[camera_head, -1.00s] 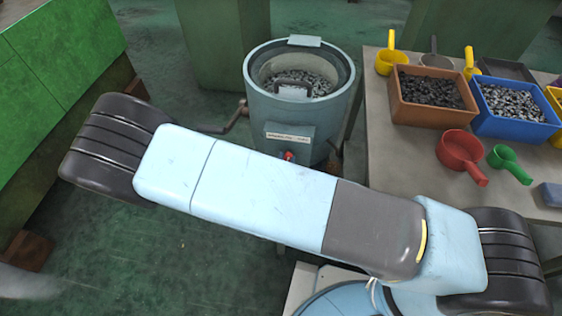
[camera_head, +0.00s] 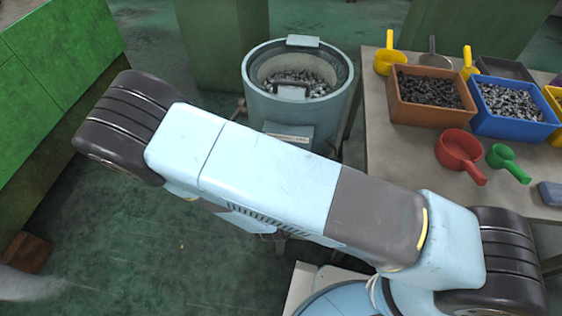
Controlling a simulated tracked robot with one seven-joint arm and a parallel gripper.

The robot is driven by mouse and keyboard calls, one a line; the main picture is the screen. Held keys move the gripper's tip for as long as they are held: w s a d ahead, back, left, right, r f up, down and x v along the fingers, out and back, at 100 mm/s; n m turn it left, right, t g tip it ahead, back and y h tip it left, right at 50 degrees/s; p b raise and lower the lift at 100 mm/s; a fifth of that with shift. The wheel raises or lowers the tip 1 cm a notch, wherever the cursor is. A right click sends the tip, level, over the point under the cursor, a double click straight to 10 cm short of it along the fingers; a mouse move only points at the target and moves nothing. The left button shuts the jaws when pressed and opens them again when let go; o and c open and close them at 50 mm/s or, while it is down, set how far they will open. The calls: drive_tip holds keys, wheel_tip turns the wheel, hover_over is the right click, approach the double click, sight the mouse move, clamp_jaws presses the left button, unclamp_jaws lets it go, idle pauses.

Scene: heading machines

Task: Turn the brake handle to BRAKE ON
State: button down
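A round blue-grey drum machine (camera_head: 262,110) stands at the top middle, its open bowl (camera_head: 325,83) holding many small metal parts. A labelled box (camera_head: 290,134) on its front is partly covered by my arm. A small brownish piece (camera_head: 240,108) shows at the drum's left side; I cannot tell if it belongs to the brake handle. No part is clearly readable as the brake handle, and no BRAKE ON marking can be read. My arm crosses in front of the drum's lower part. My gripper is not in view.
A table (camera_head: 400,155) at the right carries a brown bin (camera_head: 428,115), a blue bin (camera_head: 512,129), a red scoop (camera_head: 460,150), a green scoop (camera_head: 508,162) and yellow scoops. A green machine (camera_head: 55,80) stands at the left. Open floor (camera_head: 130,240) lies between.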

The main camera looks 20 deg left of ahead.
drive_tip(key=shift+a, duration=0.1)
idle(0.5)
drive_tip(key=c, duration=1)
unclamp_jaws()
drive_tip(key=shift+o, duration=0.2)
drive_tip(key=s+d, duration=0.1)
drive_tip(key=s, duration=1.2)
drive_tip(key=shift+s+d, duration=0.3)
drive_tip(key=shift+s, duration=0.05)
